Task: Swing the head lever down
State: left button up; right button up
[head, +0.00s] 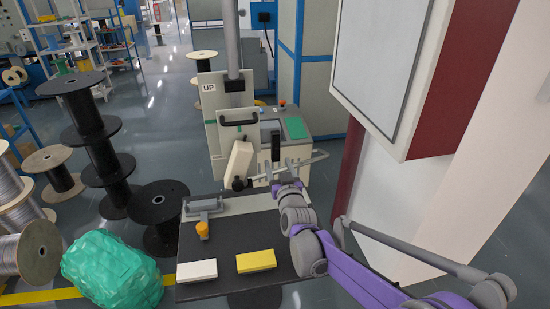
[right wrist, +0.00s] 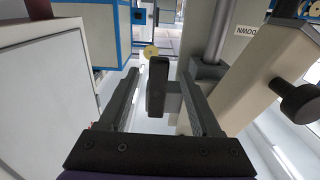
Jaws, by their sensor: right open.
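The beige machine head (head: 239,161) stands on a machine with an "UP" label, with a dark knob (head: 238,184) near its foot. A black upright grip (head: 275,149) shows to its right; which part is the head lever I cannot tell for certain. My right gripper (head: 280,172) is at the machine's front, below this grip. In the right wrist view, its two fingers are apart, with a black handle-like block (right wrist: 157,87) on a grey stub between them; I cannot tell whether they touch. The dark knob (right wrist: 298,101) also shows there. My left gripper is out of view.
A dark table (head: 225,238) in front holds a white block (head: 197,270), a yellow block (head: 256,261) and an orange-handled tool (head: 202,229). A white wall cabinet (head: 378,65) stands close on the right. Black spools (head: 160,213) and a green bundle (head: 112,272) are at left.

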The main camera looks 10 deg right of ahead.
jog(key=shift+s, duration=1.55)
jog(key=shift+s, duration=0.1)
jog(key=s+d+f+g+p, duration=0.1)
jog(key=s+f+g, duration=0.2)
jog(key=s, duration=0.9)
jog(key=s+d+f+g+p, duration=0.2)
jog(key=s+g, duration=0.3)
jog(key=s, duration=0.8)
jog(key=s+d+f+g+p, duration=0.1)
jog(key=s+f+g, duration=0.3)
jog(key=s, duration=0.9)
jog(key=shift+d+f+g+h+p, duration=0.3)
jog(key=shift+p, duration=0.35)
